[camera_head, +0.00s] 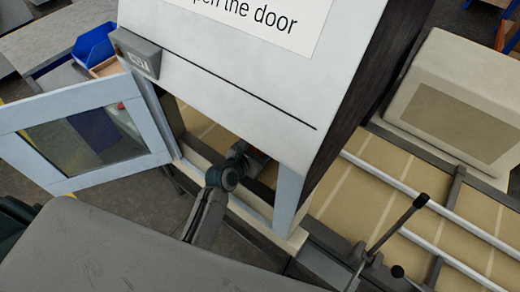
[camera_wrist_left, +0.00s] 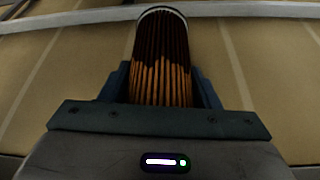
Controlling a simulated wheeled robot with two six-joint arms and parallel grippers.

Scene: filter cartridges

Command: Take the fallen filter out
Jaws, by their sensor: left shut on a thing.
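The fallen filter (camera_wrist_left: 162,65) shows in the left wrist view as a pleated cylinder, dark at the top and orange lower down, with a pale rim at its far end. My left gripper (camera_wrist_left: 163,90) is shut on it, one dark finger on each side. In the head view my left arm reaches through the open doorway into the white machine (camera_head: 230,65). There the gripper is mostly hidden under the hood, and the filter cannot be made out clearly. I cannot tell whether the filter touches the belt. My right gripper is not in view.
The machine's windowed door (camera_head: 85,135) stands open to the left. The door frame and sill surround my arm closely. A tan belt (camera_head: 400,170) with metal rails runs out to the right, beside a black-knobbed lever (camera_head: 400,222). A blue bin (camera_head: 94,45) stands at the upper left.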

